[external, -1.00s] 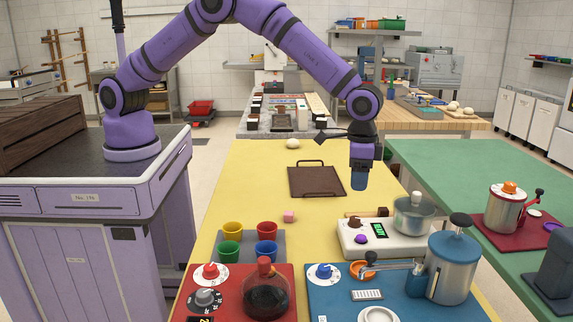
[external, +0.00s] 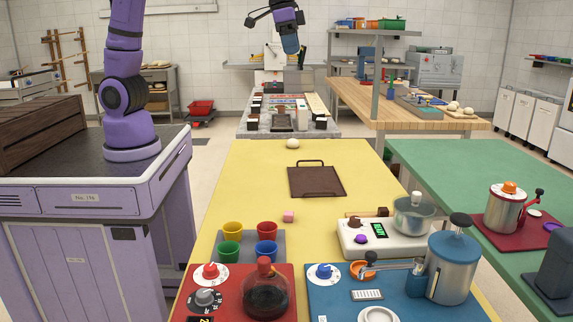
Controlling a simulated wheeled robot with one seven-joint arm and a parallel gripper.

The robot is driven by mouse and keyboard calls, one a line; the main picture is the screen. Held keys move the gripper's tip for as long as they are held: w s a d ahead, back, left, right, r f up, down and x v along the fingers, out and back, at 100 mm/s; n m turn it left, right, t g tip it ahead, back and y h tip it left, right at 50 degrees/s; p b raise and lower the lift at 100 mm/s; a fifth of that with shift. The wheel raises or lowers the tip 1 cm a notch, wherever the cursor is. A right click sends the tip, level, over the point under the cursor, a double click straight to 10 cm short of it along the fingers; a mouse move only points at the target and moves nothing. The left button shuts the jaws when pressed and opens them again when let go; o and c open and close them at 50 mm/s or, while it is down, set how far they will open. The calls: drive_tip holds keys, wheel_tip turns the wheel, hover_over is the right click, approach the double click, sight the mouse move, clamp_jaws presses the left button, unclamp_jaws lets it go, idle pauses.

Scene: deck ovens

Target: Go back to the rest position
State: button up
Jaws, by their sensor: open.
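My gripper (external: 290,42) is high at the top of the external view, well above the tables and clear of everything on them. It points downward and appears empty. My arm rises from its purple base at the left, and its upper part runs out of the picture.
Coloured cups (external: 232,230) stand on a grey mat at the front. Near them are a red station (external: 284,310) with a dark flask, a blue station (external: 335,302) with a metal canister, and a white scale (external: 350,238). A green table (external: 440,160) lies right. The air above is free.

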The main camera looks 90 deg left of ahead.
drive_tip(key=s+a+r+t, duration=0.1)
drive_tip(key=s+a, duration=0.3)
drive_tip(key=s, duration=0.6)
drive_tip(key=s+a+n+t, duration=0.1)
drive_tip(key=s+a, duration=0.3)
drive_tip(key=s, duration=0.7)
drive_tip(key=s+a+r, duration=0.1)
drive_tip(key=s+a, duration=0.3)
drive_tip(key=s, duration=0.7)
drive_tip(key=shift+s+a+r+t+y, duration=0.2)
drive_tip(key=shift+s+r+t+y, duration=0.1)
drive_tip(key=shift+r+t, duration=0.1)
